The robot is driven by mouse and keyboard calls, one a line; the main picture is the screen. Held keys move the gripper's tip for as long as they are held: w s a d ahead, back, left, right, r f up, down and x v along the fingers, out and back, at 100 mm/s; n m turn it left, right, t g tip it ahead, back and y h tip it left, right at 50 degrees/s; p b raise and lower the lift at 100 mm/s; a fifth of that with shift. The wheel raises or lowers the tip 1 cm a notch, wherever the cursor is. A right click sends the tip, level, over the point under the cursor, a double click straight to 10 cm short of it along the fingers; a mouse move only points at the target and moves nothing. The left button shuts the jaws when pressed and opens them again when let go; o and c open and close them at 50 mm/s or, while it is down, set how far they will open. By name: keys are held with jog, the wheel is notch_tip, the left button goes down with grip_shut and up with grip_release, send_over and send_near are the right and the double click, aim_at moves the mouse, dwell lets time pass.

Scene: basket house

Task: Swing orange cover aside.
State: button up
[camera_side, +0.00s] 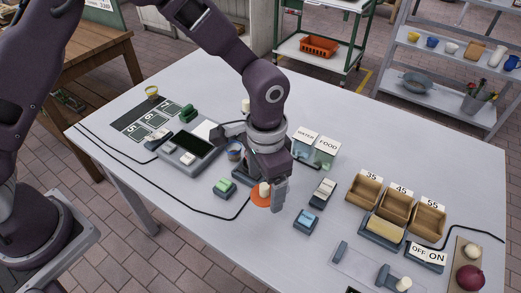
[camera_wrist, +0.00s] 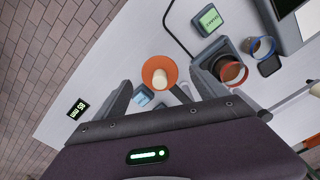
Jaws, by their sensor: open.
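The orange cover (camera_side: 259,199) is a round disc with a cream knob (camera_wrist: 160,78) standing on it. In the side view it lies at my gripper's fingers, which partly hide it. A dark square block (camera_wrist: 203,58) with a round, orange-rimmed opening (camera_wrist: 231,70) is beside the cover, to its right in the wrist view. The cover does not lie over that opening there. My gripper (camera_side: 272,194) is open, with its fingers on either side of the knob in the wrist view (camera_wrist: 161,84). I cannot tell whether either finger touches the knob.
A green-topped button box (camera_side: 224,187) and a blue-topped box (camera_side: 306,220) stand near the cover. A blue-rimmed cup (camera_side: 234,151) stands behind the block. Labelled wooden bins (camera_side: 362,190) are at right. A black cable (camera_side: 190,211) crosses the table (camera_side: 215,242).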

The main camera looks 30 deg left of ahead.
dwell(0.4)
jog(key=shift+r, duration=3.55)
jog(key=s+a+r+n+t, duration=0.25)
jog(key=s+a+r, duration=0.25)
jog(key=a+r, duration=0.7)
jog(key=s+a+r+n+t, duration=0.1)
jog(key=s+a, duration=0.3)
jog(key=s, duration=0.3)
jog(key=s+a+r+n+t, duration=0.2)
jog(key=s+a, duration=0.2)
jog(key=s, duration=0.3)
jog(key=shift+s, duration=0.25)
jog(key=shift+n, duration=0.25)
